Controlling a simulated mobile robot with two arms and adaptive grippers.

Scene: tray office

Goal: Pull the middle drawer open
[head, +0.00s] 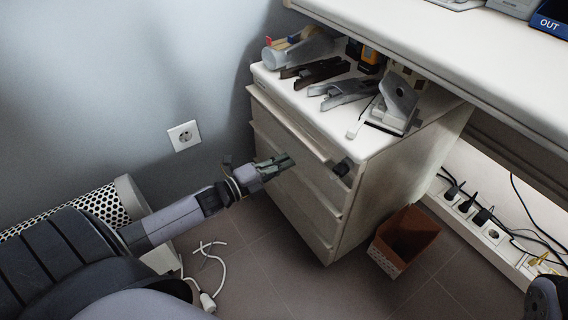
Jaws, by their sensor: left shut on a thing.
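A white drawer cabinet (385,185) stands against the wall under the desk, with its drawer fronts facing lower left. The middle drawer (318,192) lies below the top drawer (290,125). My left gripper (284,162) reaches in from the left and is shut at the upper edge of the middle drawer's front. Its fingers hide the part of the edge they hold. Any gap at the middle drawer is too small to tell. My right gripper is not in view.
A hole punch (397,100), staplers (345,92) and a tape dispenser (300,47) crowd the cabinet top. A brown bin (403,240) stands right of the cabinet. A white cable (208,270) lies on the floor before it. Floor in front of the drawers is otherwise clear.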

